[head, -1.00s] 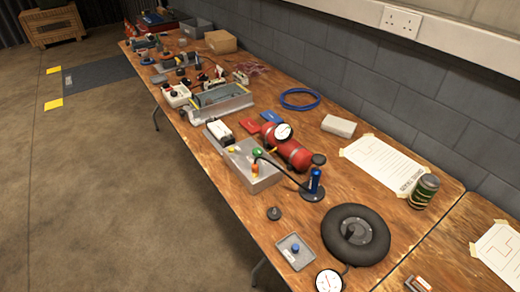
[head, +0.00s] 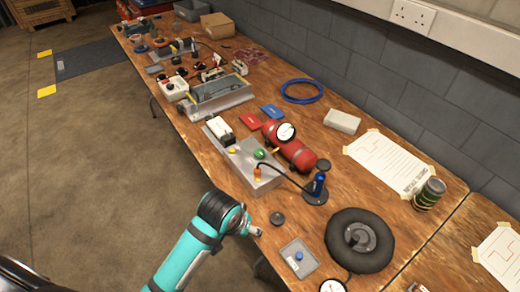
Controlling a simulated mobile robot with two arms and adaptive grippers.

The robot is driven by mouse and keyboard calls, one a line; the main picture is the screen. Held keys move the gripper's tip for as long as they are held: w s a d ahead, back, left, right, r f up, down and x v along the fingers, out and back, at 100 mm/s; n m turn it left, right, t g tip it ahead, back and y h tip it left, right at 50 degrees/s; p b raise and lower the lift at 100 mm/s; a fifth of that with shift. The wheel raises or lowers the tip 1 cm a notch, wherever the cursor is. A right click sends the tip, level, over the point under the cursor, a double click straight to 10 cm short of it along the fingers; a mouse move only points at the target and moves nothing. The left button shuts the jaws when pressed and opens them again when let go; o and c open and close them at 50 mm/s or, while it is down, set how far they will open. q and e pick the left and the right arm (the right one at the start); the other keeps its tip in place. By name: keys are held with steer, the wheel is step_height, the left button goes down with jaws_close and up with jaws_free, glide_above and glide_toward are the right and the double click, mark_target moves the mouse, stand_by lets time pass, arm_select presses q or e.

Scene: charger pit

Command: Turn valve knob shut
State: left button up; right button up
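A red cylinder (head: 288,147) with a white dial gauge (head: 286,133) lies on the workbench. A dark round knob (head: 323,165) shows at its near end, and a small yellow part (head: 275,151) sits at its side. I cannot tell which is the valve knob. A teal arm of mine, seemingly the left, reaches in from the lower left. Its end (head: 256,232) is by the bench's front edge, near a loose-looking dark knob (head: 277,218) and apart from the cylinder. Its fingers cannot be made out. My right gripper is not in view.
Bare wood (head: 345,180) shows behind.

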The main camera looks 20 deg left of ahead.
arm_select(q)
steer(key=w+d+r+n+y, duration=0.1)
steer(key=w+r, duration=0.3)
steer(key=w, duration=0.3)
steer(key=w+r+n, duration=0.2)
steer(key=w+r, duration=0.1)
steer(key=w, duration=0.4)
steer(key=n+y, duration=0.2)
steer(key=n, duration=0.1)
glide_toward(260, 153)
steer(key=shift+t, duration=0.3)
steer(key=x, duration=0.8)
steer(key=shift+a+f, duration=0.15)
steer(key=shift+f, duration=0.25)
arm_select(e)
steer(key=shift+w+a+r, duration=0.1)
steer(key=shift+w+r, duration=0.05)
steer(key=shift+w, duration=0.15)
arm_select(q)
steer(key=c, duration=1.1)
steer(key=shift+c, duration=0.2)
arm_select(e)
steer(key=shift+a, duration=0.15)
arm_select(q)
steer(key=shift+p, duration=0.3)
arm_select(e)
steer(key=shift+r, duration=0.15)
